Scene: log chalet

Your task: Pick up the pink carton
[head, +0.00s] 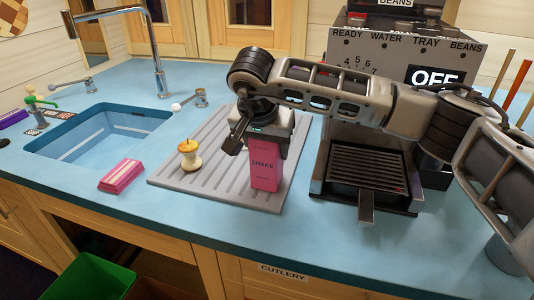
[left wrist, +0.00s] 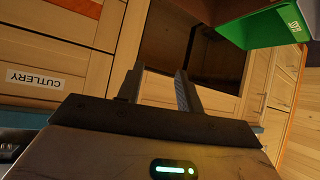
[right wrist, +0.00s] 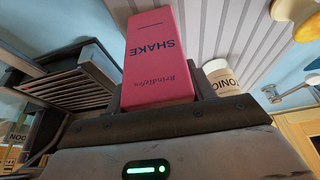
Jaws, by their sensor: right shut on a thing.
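The pink carton (head: 264,168), marked SHAKE, is upright at the right part of the grey ribbed draining board (head: 215,188). I cannot tell whether its base touches the board. My right gripper (head: 262,141) is shut on its upper part from above. In the right wrist view the carton (right wrist: 158,60) fills the space between the fingers, which it mostly hides. My left gripper (left wrist: 158,86) shows only in the left wrist view, open and empty, in front of the wooden cabinet fronts.
The coffee machine (head: 365,165) stands close on the right. A TONIC tub (right wrist: 221,76) is near the carton. A green bin (head: 88,277) is below.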

